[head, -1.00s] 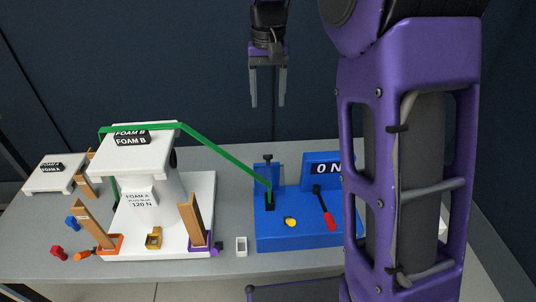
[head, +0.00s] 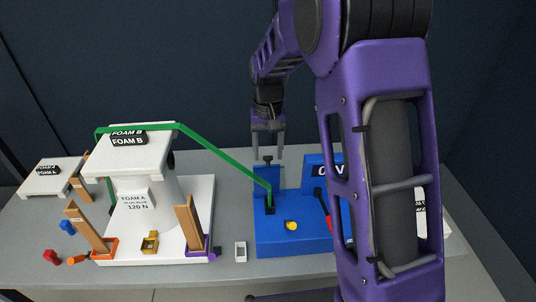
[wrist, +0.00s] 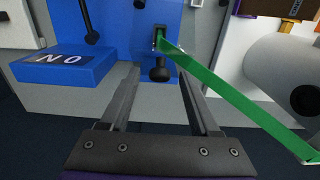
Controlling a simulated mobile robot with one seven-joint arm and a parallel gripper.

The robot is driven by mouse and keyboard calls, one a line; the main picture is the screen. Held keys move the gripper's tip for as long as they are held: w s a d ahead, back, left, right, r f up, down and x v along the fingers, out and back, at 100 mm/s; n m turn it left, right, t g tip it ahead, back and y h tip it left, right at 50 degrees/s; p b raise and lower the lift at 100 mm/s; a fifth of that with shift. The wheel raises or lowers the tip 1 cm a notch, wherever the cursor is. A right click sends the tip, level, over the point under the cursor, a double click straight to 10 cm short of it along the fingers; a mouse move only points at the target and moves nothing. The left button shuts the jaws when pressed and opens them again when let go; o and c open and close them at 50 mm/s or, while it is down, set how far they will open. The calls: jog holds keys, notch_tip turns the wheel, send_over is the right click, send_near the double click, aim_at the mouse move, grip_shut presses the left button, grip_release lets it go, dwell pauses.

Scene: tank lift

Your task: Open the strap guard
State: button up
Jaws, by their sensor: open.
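A green strap (head: 222,158) runs from over the white FOAM B block (head: 130,165) down to a dark slot (head: 270,208) on a blue unit (head: 290,240). A blue upright plate with a black knob (head: 267,160) stands behind the slot; I cannot tell for certain which part is the strap guard. My gripper (head: 268,152) is open and empty, close above and behind this knob. In the wrist view the black knob (wrist: 159,70) shows between the open fingertips (wrist: 160,75), with the green strap (wrist: 235,95) just beside the right finger. I cannot tell whether the fingers touch the knob.
A red-handled lever (head: 325,208) and a yellow button (head: 291,225) are on the blue unit, beside a display panel (head: 312,170) partly hidden by my arm. Wooden posts (head: 193,222) stand at the white base. Small blocks lie at the table's front left.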

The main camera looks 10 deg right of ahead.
jog(key=shift+f, duration=0.35)
grip_shut()
dwell(1.2)
